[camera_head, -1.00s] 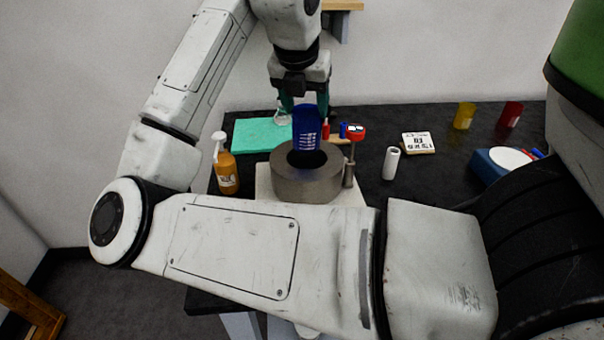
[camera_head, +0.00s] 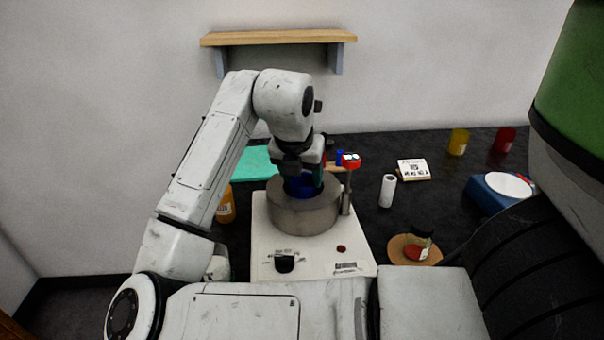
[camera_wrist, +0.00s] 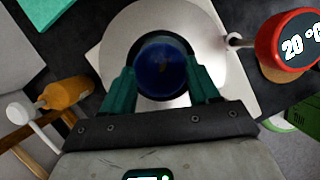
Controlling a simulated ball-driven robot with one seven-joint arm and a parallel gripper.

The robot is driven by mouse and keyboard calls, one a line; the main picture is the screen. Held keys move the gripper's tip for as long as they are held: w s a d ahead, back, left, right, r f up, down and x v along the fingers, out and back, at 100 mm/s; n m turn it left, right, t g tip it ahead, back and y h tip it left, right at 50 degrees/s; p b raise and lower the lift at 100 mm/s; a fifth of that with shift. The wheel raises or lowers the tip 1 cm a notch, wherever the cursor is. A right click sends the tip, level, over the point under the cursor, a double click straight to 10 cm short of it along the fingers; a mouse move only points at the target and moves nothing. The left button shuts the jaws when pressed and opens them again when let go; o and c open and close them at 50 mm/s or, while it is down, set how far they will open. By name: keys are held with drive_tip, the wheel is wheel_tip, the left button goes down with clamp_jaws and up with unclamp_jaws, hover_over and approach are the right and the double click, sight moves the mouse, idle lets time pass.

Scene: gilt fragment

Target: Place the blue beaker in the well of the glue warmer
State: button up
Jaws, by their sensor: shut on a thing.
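The blue beaker (camera_head: 300,186) is upright inside the ring of the glue warmer, its lower part hidden by the wall. In the wrist view the beaker (camera_wrist: 163,68) appears from above within the warmer's round opening. The glue warmer (camera_head: 305,215) is a grey metal cylinder on a white base; its metal top also shows in the wrist view (camera_wrist: 207,50). My gripper (camera_wrist: 163,88) is shut on the beaker, with a green finger on each side of it. I cannot tell whether the beaker touches the well's floor.
A thermometer with a red head (camera_head: 351,160) stands close to the warmer's right side. An orange pump bottle (camera_head: 226,207) is at left, a white cylinder (camera_head: 387,190) at right. Yellow (camera_head: 458,141) and red (camera_head: 505,139) beakers stand farther right. A wooden shelf (camera_head: 278,37) is on the wall.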

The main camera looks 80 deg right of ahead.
drive_tip(key=o, duration=1.4)
drive_tip(key=shift+f, duration=0.1)
drive_tip(key=shift+c, duration=0.2)
drive_tip(key=v, duration=1.2)
